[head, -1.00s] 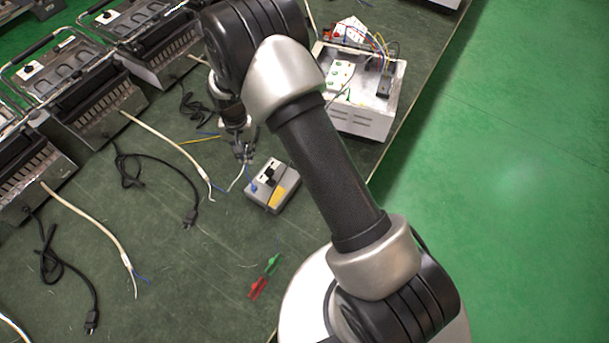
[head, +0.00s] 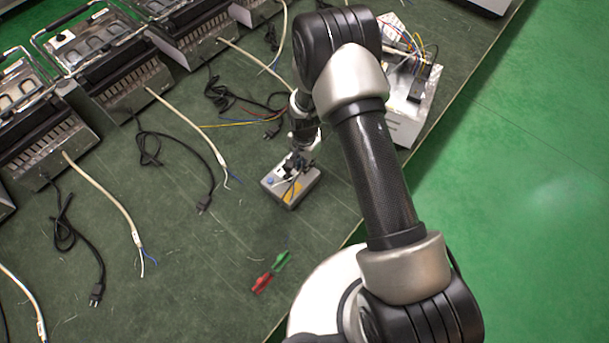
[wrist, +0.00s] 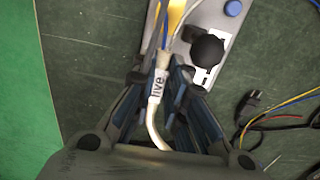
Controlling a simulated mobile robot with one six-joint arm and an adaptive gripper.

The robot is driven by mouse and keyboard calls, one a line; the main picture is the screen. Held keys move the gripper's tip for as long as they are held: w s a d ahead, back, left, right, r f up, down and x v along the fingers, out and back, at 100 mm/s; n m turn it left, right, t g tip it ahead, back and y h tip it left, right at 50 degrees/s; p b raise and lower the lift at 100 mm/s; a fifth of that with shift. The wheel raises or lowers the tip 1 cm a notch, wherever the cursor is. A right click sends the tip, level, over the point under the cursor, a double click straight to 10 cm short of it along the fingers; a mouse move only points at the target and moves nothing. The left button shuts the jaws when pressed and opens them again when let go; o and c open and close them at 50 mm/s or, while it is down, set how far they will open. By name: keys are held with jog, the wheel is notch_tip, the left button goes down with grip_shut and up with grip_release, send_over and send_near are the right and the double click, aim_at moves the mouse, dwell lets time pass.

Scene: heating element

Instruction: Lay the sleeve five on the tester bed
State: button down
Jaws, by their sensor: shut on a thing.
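The sleeve five (wrist: 158,87) is a white sleeve with dark lettering on the end of a white cable, seen in the wrist view. My gripper (wrist: 160,76) is shut on it, a finger on each side. Thin wire ends run from the sleeve toward the tester. The tester (wrist: 201,18) is a grey box with a black knob, a blue button and a yellow panel. In the head view my gripper (head: 297,163) is over the tester (head: 293,202) and hides part of its top. I cannot tell whether the sleeve touches the bed.
Several heater units (head: 125,85) line the left and back of the green bench, with white cables and black plug leads in front. A white open box (head: 415,105) with wiring stands behind my arm. Red and green clips (head: 270,272) lie in front. The bench edge drops to the floor at right.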

aim_at(304, 178)
jog(key=shift+f+b, duration=0.7)
jog(key=shift+f, duration=2.65)
jog(key=shift+f, duration=0.2)
jog(key=c, duration=2)
grip_release()
jog(key=shift+c, duration=0.2)
jog(key=shift+o, duration=0.7)
jog(key=shift+r, duration=0.1)
